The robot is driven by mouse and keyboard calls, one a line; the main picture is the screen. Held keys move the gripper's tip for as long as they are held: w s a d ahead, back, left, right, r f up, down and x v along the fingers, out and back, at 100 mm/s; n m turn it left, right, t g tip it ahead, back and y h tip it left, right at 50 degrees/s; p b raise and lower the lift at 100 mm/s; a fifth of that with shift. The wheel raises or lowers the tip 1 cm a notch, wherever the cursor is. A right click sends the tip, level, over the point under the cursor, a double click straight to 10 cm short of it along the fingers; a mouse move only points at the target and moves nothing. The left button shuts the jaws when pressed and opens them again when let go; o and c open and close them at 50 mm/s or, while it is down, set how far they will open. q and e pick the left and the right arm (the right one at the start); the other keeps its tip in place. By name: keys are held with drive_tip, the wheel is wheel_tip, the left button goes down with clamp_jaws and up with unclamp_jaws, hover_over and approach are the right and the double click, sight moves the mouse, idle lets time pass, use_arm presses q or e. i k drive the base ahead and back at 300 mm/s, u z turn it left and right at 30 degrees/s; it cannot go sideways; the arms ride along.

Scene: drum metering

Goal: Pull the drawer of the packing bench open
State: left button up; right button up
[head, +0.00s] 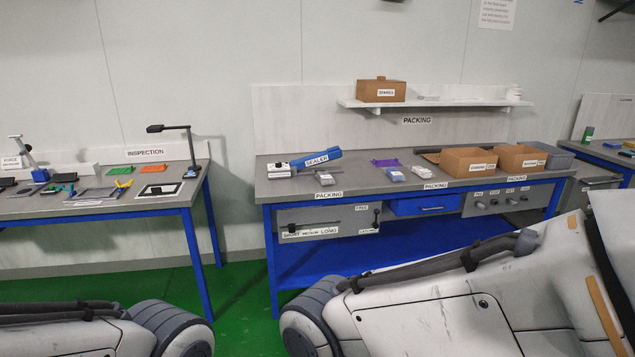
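The packing bench (350,188) stands in the middle, with a grey top and blue frame. Its blue drawer (410,207) sits under the top near the middle and has a small handle (432,209). The drawer looks shut, its front about level with the panels beside it. A grey panel (300,216) left of it has a slider marked short, medium, long. Beside the drawer is a small dark lever (376,217) with free and latched labels; its exact setting is too small to tell. Neither of my grippers shows; only parts of my arms fill the bottom.
Open cartons (470,162), a blue sealer (318,159) and small packs stand on the bench top. A panel with knobs (500,200) is right of the drawer. An inspection table (100,205) stands left, another bench (605,152) right. Green floor (240,300) shows between the tables.

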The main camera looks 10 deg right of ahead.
sight(451, 201)
drive_tip(key=z, duration=0.75)
drive_tip(key=i, duration=1.85)
drive_tip(key=z, duration=0.5)
drive_tip(key=i, duration=0.95)
